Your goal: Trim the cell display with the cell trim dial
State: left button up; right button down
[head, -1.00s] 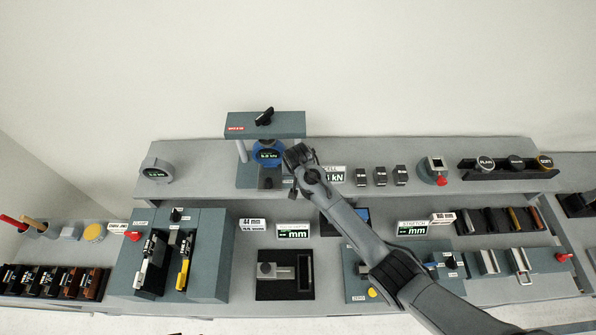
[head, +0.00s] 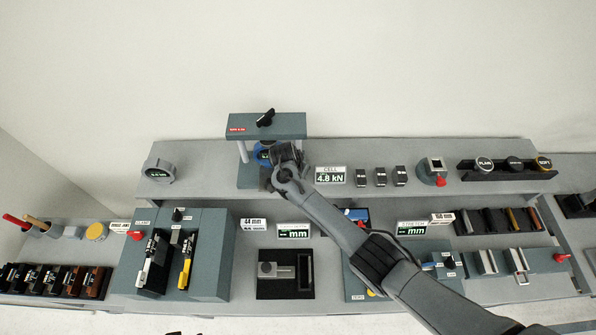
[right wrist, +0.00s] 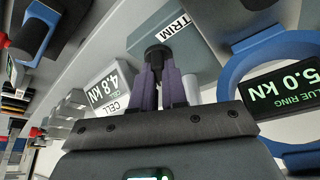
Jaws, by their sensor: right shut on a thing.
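The cell display (head: 330,176) stands on the upper shelf to the right of my right gripper (head: 272,184) and reads 4.8 kN. It also shows upside down in the right wrist view (right wrist: 112,88). The cell trim dial (right wrist: 156,53) is a small dark knob beside a TRIM label. My right gripper's fingers (right wrist: 158,72) are shut on it; in the head view the gripper hides it. The blue ring (right wrist: 228,75) reads 5.0 kN in the right wrist view and is partly hidden behind my gripper in the head view. My left gripper is not in view.
The press frame (head: 265,125) with a black knob on top stands directly behind my right gripper. Small dark blocks (head: 380,177) stand right of the display. A grey round gauge (head: 158,171) is at the shelf's left. My right forearm crosses above the lower bench.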

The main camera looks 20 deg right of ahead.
jog(key=shift+f+m+g+b, duration=0.3)
jog(key=shift+m+b, duration=0.2)
jog(key=shift+m, duration=0.4)
jog(key=m+g+b, duration=0.1)
jog(key=m+b, duration=0.1)
jog(key=b, duration=0.1)
jog(key=m+g+h+b, duration=0.1)
jog(key=m+b, duration=0.2)
jog(key=shift+w+f, duration=0.1)
jog(key=shift+w, duration=0.05)
jog(key=shift+m+g+b, duration=0.3)
jog(key=shift+m+b, duration=0.5)
jog(key=shift+b, duration=0.05)
jog(key=c, duration=1.3)
grip_release()
jog(key=shift+r, duration=0.2)
jog(key=shift+o, duration=0.7)
jog(key=shift+r, duration=0.15)
